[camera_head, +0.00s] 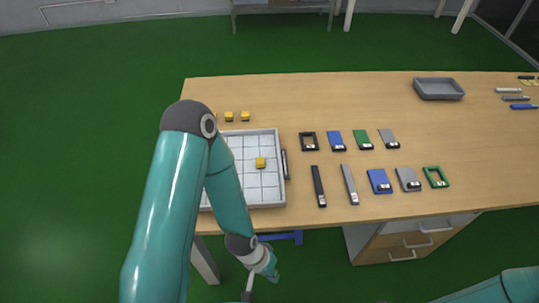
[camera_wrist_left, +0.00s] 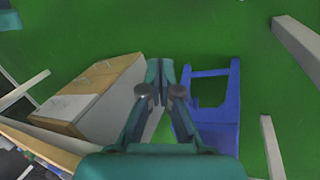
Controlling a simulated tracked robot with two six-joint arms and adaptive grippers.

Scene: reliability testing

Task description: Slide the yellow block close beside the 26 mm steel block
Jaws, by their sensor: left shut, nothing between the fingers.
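A yellow block (camera_head: 260,162) sits in the grid-lined white tray (camera_head: 240,205) at the left of the table, right of the tray's middle. Which piece is the 26 mm steel block I cannot tell, as the labels are too small to read; grey pieces include a long bar (camera_head: 349,184) and plates (camera_head: 389,138) and (camera_head: 408,179). My left gripper (camera_head: 272,275) is below and in front of the table edge, away from the blocks. In the left wrist view its fingers (camera_wrist_left: 161,72) are together, empty, over the floor. My right gripper is out of view.
More yellow blocks (camera_head: 229,117) stand behind the tray. Blue, green and black pieces lie to its right. A grey bin (camera_head: 438,88) is at the back right. My left arm covers the tray's left part. A blue stool (camera_wrist_left: 215,100) and drawers (camera_head: 400,240) stand below.

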